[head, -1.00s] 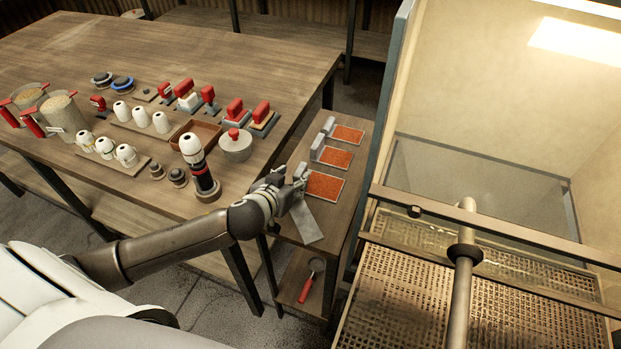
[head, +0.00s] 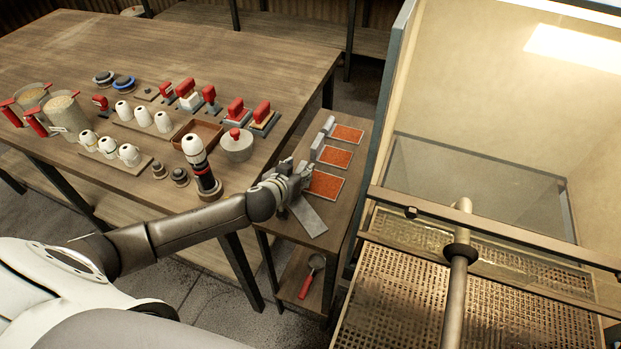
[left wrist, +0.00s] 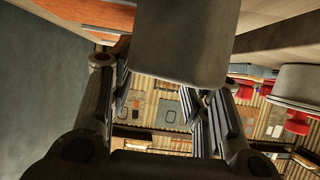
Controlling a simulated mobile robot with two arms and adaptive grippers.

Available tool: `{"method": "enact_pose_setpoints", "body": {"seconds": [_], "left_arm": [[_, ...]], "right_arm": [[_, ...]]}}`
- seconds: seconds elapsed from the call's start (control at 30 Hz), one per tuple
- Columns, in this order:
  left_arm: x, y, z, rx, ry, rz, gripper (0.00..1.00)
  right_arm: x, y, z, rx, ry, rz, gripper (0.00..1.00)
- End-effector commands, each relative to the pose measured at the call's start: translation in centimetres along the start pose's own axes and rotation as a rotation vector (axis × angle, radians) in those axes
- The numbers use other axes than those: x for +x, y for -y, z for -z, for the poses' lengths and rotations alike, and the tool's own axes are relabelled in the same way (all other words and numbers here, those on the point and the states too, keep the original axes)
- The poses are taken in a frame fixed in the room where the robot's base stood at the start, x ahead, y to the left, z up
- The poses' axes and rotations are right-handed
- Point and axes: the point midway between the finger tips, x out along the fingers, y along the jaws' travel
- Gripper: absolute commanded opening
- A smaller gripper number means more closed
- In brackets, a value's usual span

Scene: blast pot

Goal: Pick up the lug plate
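The lug plate (head: 309,215) is a flat grey metal piece at the near end of the small side table, slanting down from my left gripper toward the table's front. My left gripper (head: 299,178) is at its far end and seems shut on it. The contact itself is hidden. In the left wrist view the plate (left wrist: 185,45) is a broad grey block across the top, overlapping the fingers (left wrist: 160,100), which stand on either side below it. My right gripper is in neither view.
Rust-orange rectangles (head: 335,156) lie on the side table (head: 279,227), with grey blocks (head: 317,146) beside the farther ones. A red-handled tool (head: 307,284) lies on the shelf below. The blast cabinet (head: 480,200) stands close on the right. The workbench (head: 250,70) at left holds bottles and stamps.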

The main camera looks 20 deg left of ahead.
Motion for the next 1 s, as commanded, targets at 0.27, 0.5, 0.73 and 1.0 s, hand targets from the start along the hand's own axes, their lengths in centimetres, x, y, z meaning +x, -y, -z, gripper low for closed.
{"method": "enact_pose_setpoints", "body": {"seconds": [0.27, 0.5, 0.73, 1.0], "left_arm": [[-0.03, 0.01, 0.00, 0.000, 0.000, 0.000, 0.11], [-0.04, 0.01, -0.01, 0.000, 0.000, 0.000, 0.00], [-0.05, -0.02, 0.27, -0.001, -0.005, -0.001, 0.00], [-0.38, 0.02, 0.95, 0.000, -0.007, 0.000, 0.00]], "right_arm": [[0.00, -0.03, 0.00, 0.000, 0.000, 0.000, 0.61], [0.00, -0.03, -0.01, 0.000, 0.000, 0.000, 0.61], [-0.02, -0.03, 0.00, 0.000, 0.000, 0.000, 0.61], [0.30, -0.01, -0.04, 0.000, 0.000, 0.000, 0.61]]}}
